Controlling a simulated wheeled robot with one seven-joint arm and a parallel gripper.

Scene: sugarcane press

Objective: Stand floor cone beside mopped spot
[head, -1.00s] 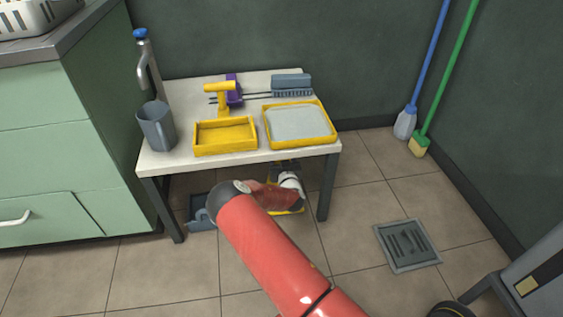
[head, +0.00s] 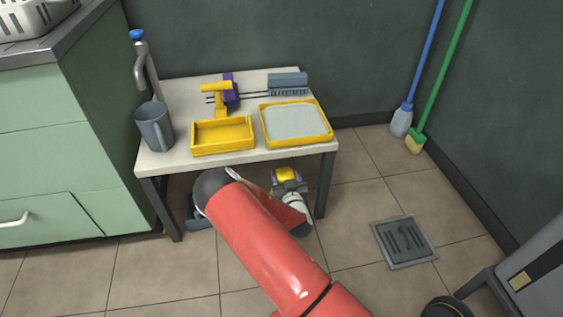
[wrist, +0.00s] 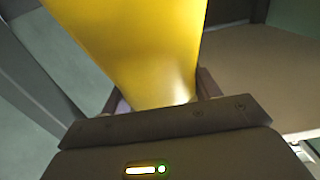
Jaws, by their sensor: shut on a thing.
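A yellow floor cone (wrist: 135,45) fills the upper middle of the wrist view, between the jaws of my gripper (wrist: 160,98). Only part of its smooth yellow side shows there. In the head view a small yellow part (head: 286,174), likely the same cone, shows just below the table's front edge. My gripper (head: 288,188) is there too, partly hidden by my own red arm. I cannot make out a mopped spot on the tiles in these frames.
A floor drain (head: 404,242) lies right. Tiles between table and drain are clear.

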